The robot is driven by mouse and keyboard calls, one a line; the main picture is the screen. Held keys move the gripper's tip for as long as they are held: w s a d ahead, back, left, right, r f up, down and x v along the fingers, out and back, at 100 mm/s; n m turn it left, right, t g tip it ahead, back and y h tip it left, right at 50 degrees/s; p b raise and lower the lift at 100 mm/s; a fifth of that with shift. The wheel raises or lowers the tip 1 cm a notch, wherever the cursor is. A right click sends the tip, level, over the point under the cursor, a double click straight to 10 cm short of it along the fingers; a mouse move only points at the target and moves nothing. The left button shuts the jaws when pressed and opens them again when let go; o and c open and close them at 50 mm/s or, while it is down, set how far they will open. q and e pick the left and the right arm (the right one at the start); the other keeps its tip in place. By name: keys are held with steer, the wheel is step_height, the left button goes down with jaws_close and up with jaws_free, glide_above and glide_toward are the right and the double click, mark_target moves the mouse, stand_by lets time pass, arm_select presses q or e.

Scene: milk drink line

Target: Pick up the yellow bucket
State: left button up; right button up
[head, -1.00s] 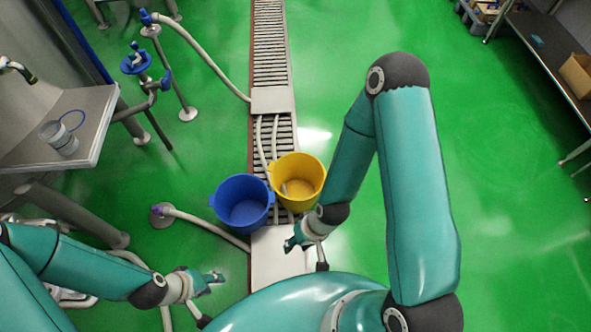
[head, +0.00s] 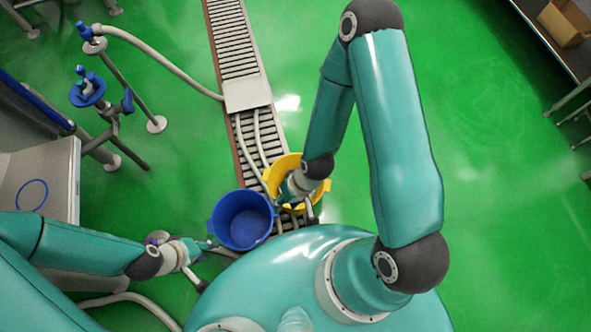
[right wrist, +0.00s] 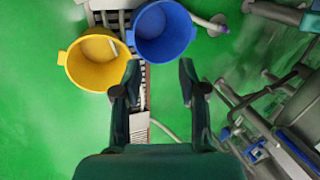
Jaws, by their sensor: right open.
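The yellow bucket (head: 281,166) stands on the floor by the drain channel, partly hidden in the head view by my right arm and gripper. It also shows in the right wrist view (right wrist: 92,72), upright, with a side tab and something pale inside. My right gripper (head: 293,188) appears over the bucket in the head view. In the right wrist view the right gripper (right wrist: 157,84) is open and empty, with the bucket beyond and left of its fingers. My left gripper (head: 207,245) is left of the blue bucket; its jaws are too small to read.
A blue bucket (head: 239,222) stands close beside the yellow one; it also shows in the right wrist view (right wrist: 160,32). Pale hoses (head: 172,63) run to the drain grate (head: 234,40). A blue-topped stand (head: 88,92) is at left.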

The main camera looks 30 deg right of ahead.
mark_target(267, 176)
steer(key=shift+o, duration=0.3)
steer(key=shift+a, duration=0.1)
